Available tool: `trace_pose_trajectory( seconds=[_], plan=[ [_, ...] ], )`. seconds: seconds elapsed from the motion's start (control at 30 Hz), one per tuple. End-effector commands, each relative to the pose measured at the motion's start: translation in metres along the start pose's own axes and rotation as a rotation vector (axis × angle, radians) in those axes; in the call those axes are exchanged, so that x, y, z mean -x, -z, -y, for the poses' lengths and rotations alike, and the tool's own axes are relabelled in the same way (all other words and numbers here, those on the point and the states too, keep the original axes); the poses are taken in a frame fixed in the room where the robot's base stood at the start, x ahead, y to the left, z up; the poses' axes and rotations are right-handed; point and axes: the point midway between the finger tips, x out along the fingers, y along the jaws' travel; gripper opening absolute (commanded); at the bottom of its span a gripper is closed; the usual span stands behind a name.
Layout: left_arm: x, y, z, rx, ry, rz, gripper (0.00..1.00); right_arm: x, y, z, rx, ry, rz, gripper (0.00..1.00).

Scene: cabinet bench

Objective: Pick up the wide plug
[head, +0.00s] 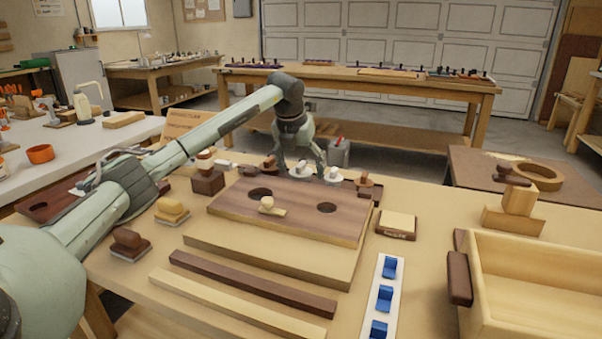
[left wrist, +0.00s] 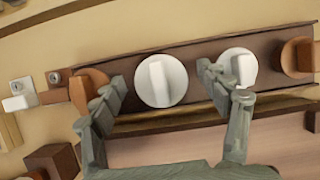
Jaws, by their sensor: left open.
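The wide plug (left wrist: 160,80) is a white disc with an upright grip bar. It sits on a dark brown rail behind the holed board, and also shows in the head view (head: 301,172). A narrower white plug (left wrist: 239,67) is just to its right, also in the head view (head: 333,176). My left gripper (left wrist: 165,92) is open and points down over the rail. In the wrist view one finger is left of the wide plug and the other is between the two plugs. Contact cannot be told. My right gripper is not in view.
Brown wooden pieces flank the plugs (left wrist: 88,88) (left wrist: 304,55). Blocks stand left; a pale wooden drawer box (head: 540,275) is at right.

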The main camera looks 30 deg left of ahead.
Motion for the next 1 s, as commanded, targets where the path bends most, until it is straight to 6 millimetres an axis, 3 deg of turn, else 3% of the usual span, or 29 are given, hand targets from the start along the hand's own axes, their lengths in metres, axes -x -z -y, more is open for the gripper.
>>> trace_pose_trajectory(
  seconds=[0.27,0.6,1.0],
  plan=[
    [-0.0035,0.0001,0.0002,0.000,0.000,0.000,0.74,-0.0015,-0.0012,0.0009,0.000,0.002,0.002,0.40],
    [-0.0031,0.0000,0.0003,0.000,0.001,0.001,0.35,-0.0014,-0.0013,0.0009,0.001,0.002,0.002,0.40],
    [0.0042,-0.0038,0.0005,0.001,0.002,0.004,0.35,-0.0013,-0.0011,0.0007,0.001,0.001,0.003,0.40]
  ],
)
